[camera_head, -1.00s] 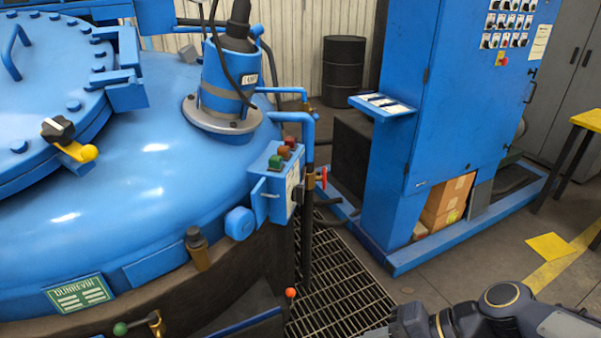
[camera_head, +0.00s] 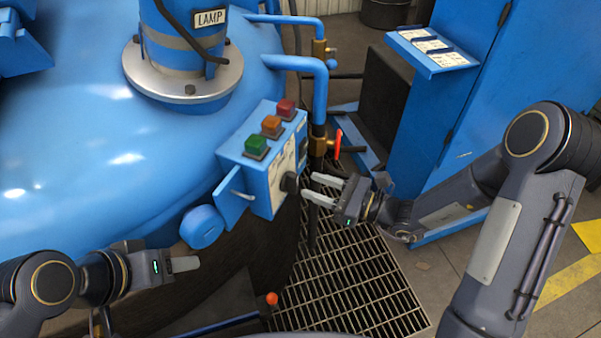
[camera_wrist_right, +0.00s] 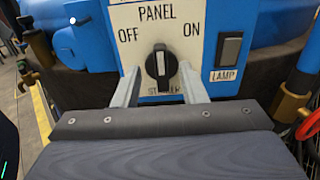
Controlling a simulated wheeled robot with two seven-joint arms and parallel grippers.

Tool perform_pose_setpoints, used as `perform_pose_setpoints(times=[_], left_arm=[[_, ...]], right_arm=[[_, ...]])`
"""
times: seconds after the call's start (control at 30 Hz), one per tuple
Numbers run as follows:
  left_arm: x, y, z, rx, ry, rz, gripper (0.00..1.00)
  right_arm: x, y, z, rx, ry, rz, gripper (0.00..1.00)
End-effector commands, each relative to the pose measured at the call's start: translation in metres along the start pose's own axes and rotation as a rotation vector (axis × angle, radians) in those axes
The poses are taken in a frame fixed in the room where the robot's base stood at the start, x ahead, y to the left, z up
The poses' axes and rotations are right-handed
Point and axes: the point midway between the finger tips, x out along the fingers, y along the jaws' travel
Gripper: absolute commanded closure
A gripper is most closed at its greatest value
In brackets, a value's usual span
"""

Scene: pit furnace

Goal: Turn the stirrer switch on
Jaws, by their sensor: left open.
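The stirrer switch is a black rotary knob (camera_wrist_right: 161,68) on a white panel (camera_wrist_right: 195,25) marked OFF on the left and ON on the right. Its white mark points roughly straight up in the right wrist view. The label under it is partly hidden. In the head view the knob (camera_head: 290,183) is on the side of the blue control box (camera_head: 262,180). My right gripper (camera_head: 312,189) is open, its fingertips just in front of the knob. In the right wrist view its fingers (camera_wrist_right: 160,92) flank the knob, with gaps. My left gripper (camera_head: 190,264) is open and empty at lower left.
Green (camera_head: 257,145), orange and red buttons top the box. A black lamp switch (camera_wrist_right: 229,50) is right of the knob. Blue pipes and a red-handled valve (camera_head: 338,144) stand close behind my right gripper. A floor grating (camera_head: 350,285) lies below.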

Motion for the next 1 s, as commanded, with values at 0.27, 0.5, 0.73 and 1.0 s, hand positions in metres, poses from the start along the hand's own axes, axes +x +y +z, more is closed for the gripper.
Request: perform_pose_setpoints(times=[0.27, 0.5, 0.73, 1.0], left_arm=[[-0.005, 0.002, -0.002, 0.000, 0.000, 0.000, 0.50], [-0.005, 0.002, -0.003, 0.000, 0.000, 0.000, 0.50], [-0.005, 0.002, -0.003, 0.000, 0.000, 0.000, 0.50], [-0.005, 0.002, -0.003, 0.000, 0.000, 0.000, 0.50]], right_arm=[[0.041, 0.001, 0.001, -0.001, 0.001, 0.003, 0.62], [0.049, 0.000, 0.000, -0.002, 0.000, 0.001, 0.62], [0.049, 0.000, 0.000, -0.002, 0.000, 0.001, 0.72], [0.048, 0.000, 0.000, -0.002, 0.001, 0.001, 1.00]])
